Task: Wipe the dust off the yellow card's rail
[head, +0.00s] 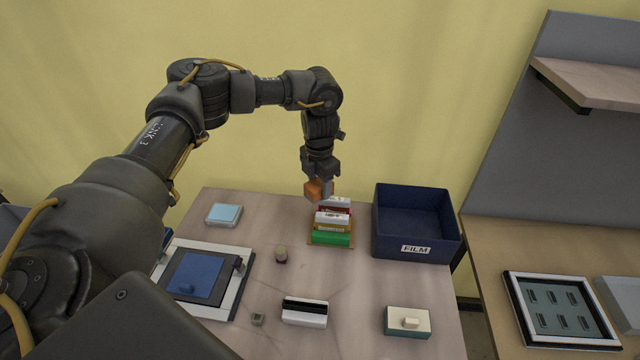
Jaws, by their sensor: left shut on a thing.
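My left gripper (320,180) points down over the back left of a small card holder in the head view. It is shut on a small orange block (317,190). The holder carries a row of upright cards: a red one (335,208) at the back, a yellow one (331,226) in the middle, and a green one (331,239) at the front. White labelled tops show on some of them. The orange block is above or beside the back cards; I cannot tell whether it touches. The yellow card's rail and any dust on it are too small to make out. My right gripper is out of view.
A dark blue FILM bin (415,225) stands right of the cards. A framed tray (560,308) is on the right table.

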